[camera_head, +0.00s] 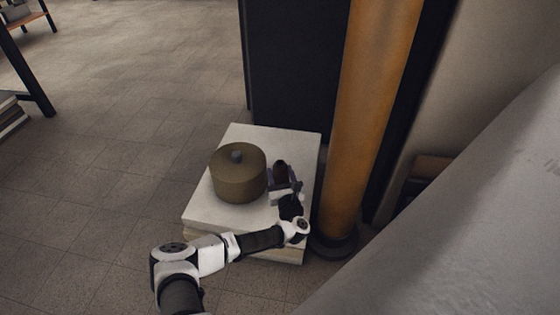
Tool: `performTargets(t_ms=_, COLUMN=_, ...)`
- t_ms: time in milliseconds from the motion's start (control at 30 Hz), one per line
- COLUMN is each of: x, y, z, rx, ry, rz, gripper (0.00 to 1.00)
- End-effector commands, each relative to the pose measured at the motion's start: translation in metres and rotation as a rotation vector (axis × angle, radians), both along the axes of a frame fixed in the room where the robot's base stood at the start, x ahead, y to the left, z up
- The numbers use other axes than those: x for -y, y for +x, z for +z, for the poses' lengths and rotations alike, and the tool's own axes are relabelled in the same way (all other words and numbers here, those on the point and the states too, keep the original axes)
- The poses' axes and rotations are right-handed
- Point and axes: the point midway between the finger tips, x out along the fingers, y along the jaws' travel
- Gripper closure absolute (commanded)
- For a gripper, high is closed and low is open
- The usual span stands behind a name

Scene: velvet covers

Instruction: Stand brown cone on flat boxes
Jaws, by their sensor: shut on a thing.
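The flat boxes (208,208) form a low stack with a pale top on the floor. The brown cone (280,167) is a small dark brown shape above the right part of the stack, partly hidden by my gripper. My gripper (281,180) is shut on the cone from the near side. I cannot tell whether the cone's base touches the box top. The cone looks roughly upright.
A round olive-brown lidded pot (238,176) stands on the boxes just left of my gripper. An orange pillar (370,110) rises close to the right of the stack. A dark panel (290,65) stands behind it. Open tiled floor (110,150) lies to the left.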

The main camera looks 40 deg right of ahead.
Motion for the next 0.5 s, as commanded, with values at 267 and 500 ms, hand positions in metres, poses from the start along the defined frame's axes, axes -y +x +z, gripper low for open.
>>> performTargets(t_ms=267, x=0.0, y=0.0, z=-0.026, rx=0.001, ry=0.0, rz=0.0, gripper=0.77)
performTargets(t_ms=500, x=0.0, y=0.0, z=-0.061, rx=0.001, ry=0.0, rz=0.0, gripper=0.77)
